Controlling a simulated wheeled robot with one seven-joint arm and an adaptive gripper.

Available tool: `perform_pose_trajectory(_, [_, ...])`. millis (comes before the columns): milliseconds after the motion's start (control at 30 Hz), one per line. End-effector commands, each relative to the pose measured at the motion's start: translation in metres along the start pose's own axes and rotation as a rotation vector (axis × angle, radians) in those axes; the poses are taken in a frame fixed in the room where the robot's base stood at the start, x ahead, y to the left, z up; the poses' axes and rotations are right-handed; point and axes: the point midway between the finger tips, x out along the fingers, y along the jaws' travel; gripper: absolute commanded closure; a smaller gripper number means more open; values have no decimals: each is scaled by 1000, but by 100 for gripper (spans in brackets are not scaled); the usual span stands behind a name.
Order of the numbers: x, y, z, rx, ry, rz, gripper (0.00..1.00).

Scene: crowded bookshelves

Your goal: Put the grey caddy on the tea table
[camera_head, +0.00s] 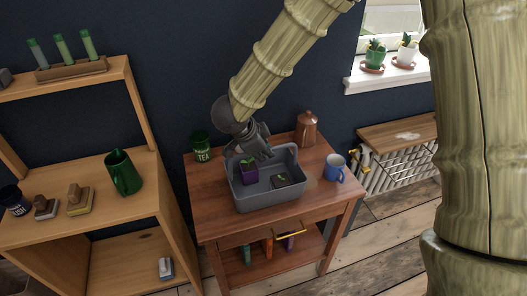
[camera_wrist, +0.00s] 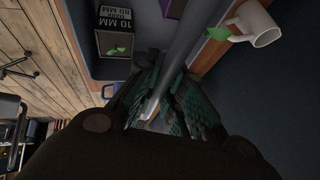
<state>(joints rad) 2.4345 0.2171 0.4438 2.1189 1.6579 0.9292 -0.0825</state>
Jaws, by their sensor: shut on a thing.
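The grey caddy (camera_head: 268,201) is an open tub on the top of the wooden tea table (camera_head: 211,207), near the middle. It looks level, and I cannot tell whether its base fully rests on the wood. It holds a purple pot with a green sprout (camera_head: 250,174) and a dark box with a green leaf (camera_head: 290,180). My gripper (camera_head: 262,154) is at its back rim, shut on the wall. In the wrist view the grey wall (camera_wrist: 196,38) runs between my fingers (camera_wrist: 168,100), and the dark box (camera_wrist: 114,42) shows inside.
On the table, a green tea tin (camera_head: 201,146) stands left, a copper canister (camera_head: 306,129) behind right, and a blue mug (camera_head: 335,168) close right of the caddy. A wooden shelf (camera_head: 140,200) stands left. A radiator (camera_head: 400,172) is at right.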

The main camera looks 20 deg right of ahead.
Motion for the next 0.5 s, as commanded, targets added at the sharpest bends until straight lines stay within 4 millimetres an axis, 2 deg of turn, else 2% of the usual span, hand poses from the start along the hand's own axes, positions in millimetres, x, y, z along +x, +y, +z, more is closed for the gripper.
perform_pose_trajectory(67, [1, 0, 0, 0, 0, 0, 100])
perform_pose_trajectory(100, [1, 0, 1, 0, 0, 0, 82])
perform_pose_trajectory(200, [1, 0, 1, 0, 0, 0, 68])
perform_pose_trajectory(500, [1, 0, 0, 0, 0, 0, 68])
